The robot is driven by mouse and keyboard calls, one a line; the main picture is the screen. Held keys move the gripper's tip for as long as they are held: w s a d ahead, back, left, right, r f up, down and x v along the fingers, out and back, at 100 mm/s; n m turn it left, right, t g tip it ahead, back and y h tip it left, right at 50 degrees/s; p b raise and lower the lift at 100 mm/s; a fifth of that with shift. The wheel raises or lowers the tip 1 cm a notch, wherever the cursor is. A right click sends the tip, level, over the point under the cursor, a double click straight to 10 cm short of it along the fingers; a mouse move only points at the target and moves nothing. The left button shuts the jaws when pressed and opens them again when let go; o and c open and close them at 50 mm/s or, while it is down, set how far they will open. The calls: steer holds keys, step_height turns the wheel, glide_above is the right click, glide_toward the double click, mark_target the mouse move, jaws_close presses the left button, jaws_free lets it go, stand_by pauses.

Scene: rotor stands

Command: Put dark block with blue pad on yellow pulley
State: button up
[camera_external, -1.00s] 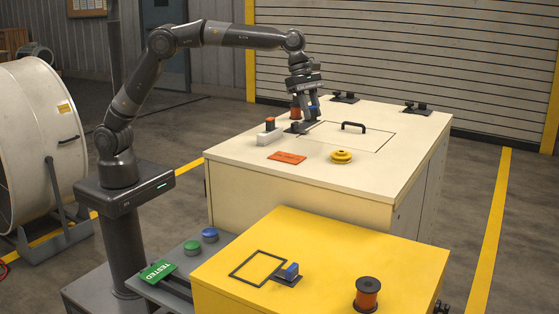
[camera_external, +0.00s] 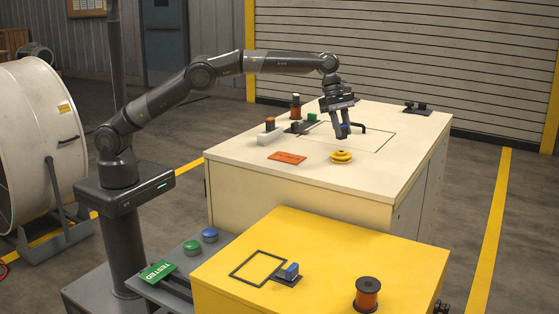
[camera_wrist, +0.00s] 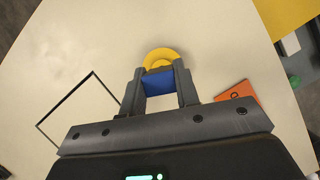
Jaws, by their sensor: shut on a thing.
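My gripper (camera_external: 342,134) is shut on the dark block with the blue pad (camera_external: 345,130).
An orange card (camera_external: 287,158) lies left of the pulley. An orange spool (camera_external: 295,108), a green block (camera_external: 311,117) and a white-and-orange piece (camera_external: 269,133) stand at the back left. A yellow cabinet (camera_external: 330,250) stands in front.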

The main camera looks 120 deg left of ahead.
mark_target(342, 139)
steer(key=shift+a+f, duration=0.3)
steer(key=shift+f, duration=1.85)
steer(key=shift+f, duration=0.1)
steer(key=o, duration=1)
steer(key=shift+c, duration=0.2)
